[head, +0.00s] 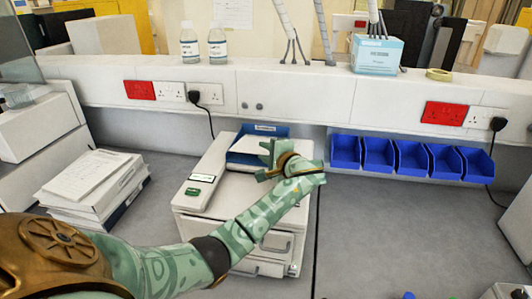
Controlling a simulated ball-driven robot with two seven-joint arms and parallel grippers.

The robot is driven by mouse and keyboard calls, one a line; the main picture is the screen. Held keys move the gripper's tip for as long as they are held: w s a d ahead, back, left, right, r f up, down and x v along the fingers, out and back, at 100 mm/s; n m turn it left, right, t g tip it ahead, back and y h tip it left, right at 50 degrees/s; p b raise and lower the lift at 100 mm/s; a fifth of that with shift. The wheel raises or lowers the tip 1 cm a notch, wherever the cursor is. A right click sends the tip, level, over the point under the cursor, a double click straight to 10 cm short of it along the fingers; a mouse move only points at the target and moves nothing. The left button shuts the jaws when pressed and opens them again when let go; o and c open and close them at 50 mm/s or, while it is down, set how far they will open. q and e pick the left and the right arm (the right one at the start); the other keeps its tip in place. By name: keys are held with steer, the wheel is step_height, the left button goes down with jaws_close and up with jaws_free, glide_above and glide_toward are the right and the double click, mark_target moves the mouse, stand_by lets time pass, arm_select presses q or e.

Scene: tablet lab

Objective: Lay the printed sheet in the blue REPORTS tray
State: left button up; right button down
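The blue tray (282,132), with a small label on its back edge too small to read, sits on top of a white printer-like machine. A white sheet (248,146) lies in it, at least partly inside the blue walls; its right part is hidden behind my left gripper. My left gripper (264,160) is over the front right of the tray, its fingers spread apart and pointing left. I see nothing between the fingers. Whether a finger touches the sheet, I cannot tell. My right gripper is not in view.
The white machine (196,199) stands on the grey bench below my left arm. A stack of papers and binders (92,178) is at the left. Several blue bins (378,155) hang along the back wall. The bench right of the machine (390,230) is mostly clear.

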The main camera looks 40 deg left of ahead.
arm_select(q)
steer(key=shift+d, duration=0.1)
steer(key=b+v, duration=0.1)
steer(key=v, duration=1.5)
steer(key=shift+b, duration=0.4)
steer(key=shift+d+f, duration=0.1)
